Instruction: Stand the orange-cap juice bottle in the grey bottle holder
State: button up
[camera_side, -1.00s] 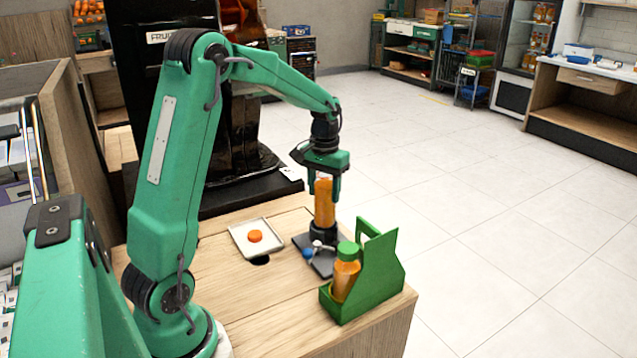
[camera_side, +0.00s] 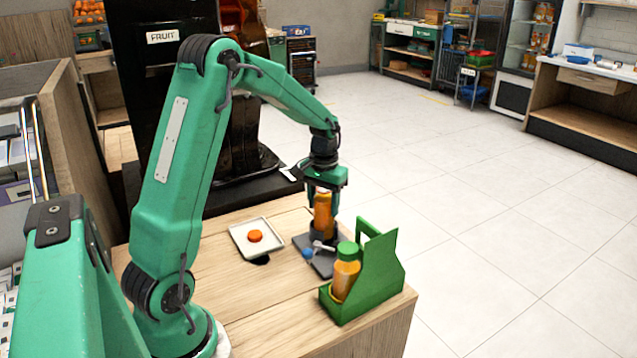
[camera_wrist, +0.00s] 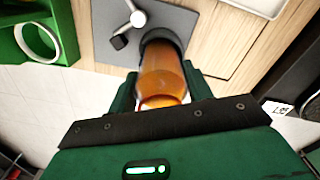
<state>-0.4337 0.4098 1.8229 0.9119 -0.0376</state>
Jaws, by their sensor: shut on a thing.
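The juice bottle (camera_side: 322,212) is upright and filled with orange juice. My gripper (camera_side: 325,190) is shut around its upper part. In the wrist view, the bottle (camera_wrist: 162,72) points away between the two fingers. Its lower end sits at the dark round cup of the grey bottle holder (camera_side: 325,262), seemingly inside its rim; the base is hidden. The holder also shows in the wrist view (camera_wrist: 185,20). An orange cap (camera_side: 255,236) lies on a white tray (camera_side: 240,246). The bottle's top is mostly hidden by the gripper.
A green carrier (camera_side: 385,275) with a green-capped juice bottle (camera_side: 346,272) stands close in front of the holder. A small lever with a blue knob (camera_side: 307,253) is beside the cup. The black juicer (camera_side: 235,165) stands behind. Bare wood (camera_side: 260,295) lies at front left.

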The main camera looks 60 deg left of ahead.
jog(key=shift+f, duration=0.3)
jog(key=o, duration=1.2)
notch_tip(320, 180, up, 13)
jog(key=shift+f, duration=0.15)
dwell(0.4)
jog(key=s+d+r+m+t, duration=0.1)
jog(key=s+d+r, duration=0.1)
jog(key=s+d, duration=0.25)
jog(key=s+d+r+m+t, duration=0.1)
jog(key=s+d+r+t, duration=0.15)
jog(key=d, duration=0.35)
jog(key=shift+s+d+f+m+t, duration=0.35)
jog(key=shift+s+d+m, duration=0.2)
jog(key=shift+s+d, duration=1.1)
jog(key=shift+s+d+f+m+t, duration=0.5)
jog(key=shift+s+d, duration=0.6)
jog(key=shift+s, duration=1)
jog(key=shift+s+d+f+m+t, duration=0.2)
jog(key=shift+s+d+m, duration=0.45)
jog(key=shift+s+d, duration=1)
